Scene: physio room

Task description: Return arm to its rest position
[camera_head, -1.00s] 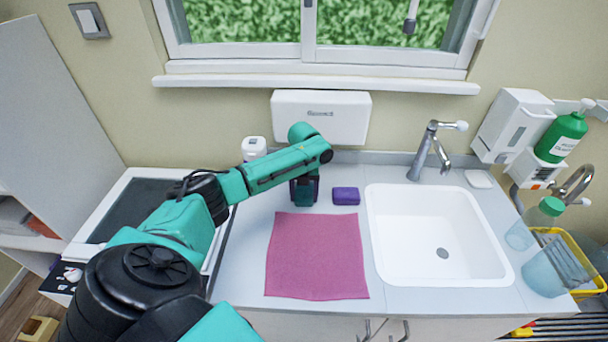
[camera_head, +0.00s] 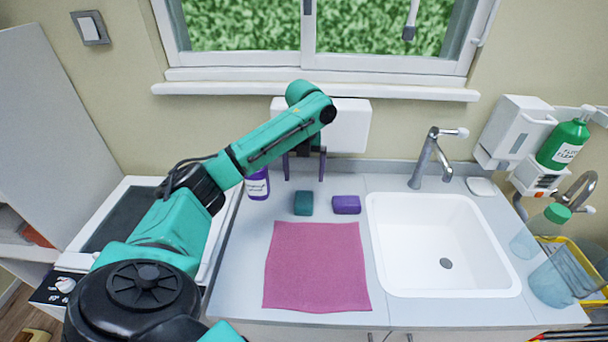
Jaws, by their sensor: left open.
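My left arm comes in from the lower left and reaches over the counter. My left gripper (camera_head: 304,168) points down, its two dark fingers apart with nothing between them. It hangs above and behind a teal block (camera_head: 303,203), which lies on the counter at the back edge of a pink cloth. A purple block (camera_head: 346,205) lies just right of the teal one, with a small gap. The pink cloth (camera_head: 316,266) lies flat in front of both blocks. My right gripper does not show.
A white sink (camera_head: 445,285) with a tap (camera_head: 431,160) is to the right. A purple-labelled bottle (camera_head: 257,185) stands left of the gripper, partly behind my arm. A white dispenser (camera_head: 350,126) is on the wall behind the gripper. The window sill (camera_head: 316,90) is above.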

